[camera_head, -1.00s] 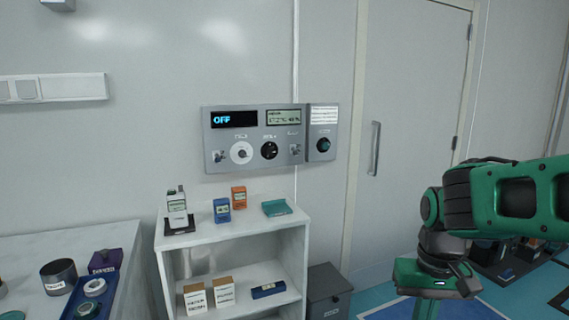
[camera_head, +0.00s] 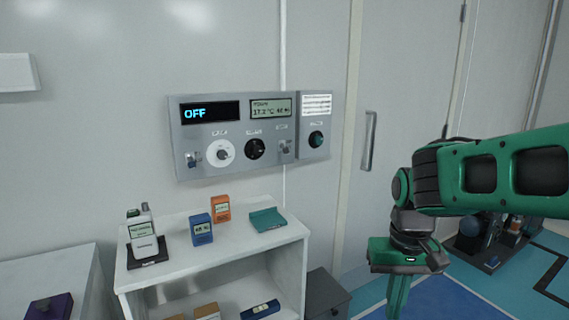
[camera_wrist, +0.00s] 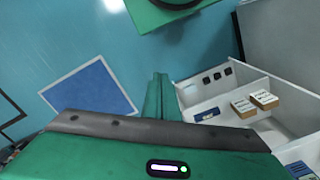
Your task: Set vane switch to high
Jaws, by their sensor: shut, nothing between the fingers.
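A grey control panel (camera_head: 232,168) is mounted on the wall in the head view. Its display (camera_head: 209,112) reads OFF. Below are a left switch (camera_head: 192,158), a white dial (camera_head: 221,153), a black knob (camera_head: 255,149), a right lever switch (camera_head: 286,149) and a teal knob (camera_head: 316,138). The labels are too small to read, so I cannot tell which one is the vane switch. My gripper (camera_head: 398,302) is to the right of the panel and lower, pointing down, apart from it. In the wrist view its fingers (camera_wrist: 158,95) are together with nothing between them.
A white shelf (camera_head: 205,262) stands below the panel, holding a white device (camera_head: 143,238), a blue box (camera_head: 201,229), an orange box (camera_head: 221,208) and a teal holder (camera_head: 268,219). A door handle (camera_head: 368,140) is right of the panel. A dark bin (camera_head: 326,295) stands beside the shelf.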

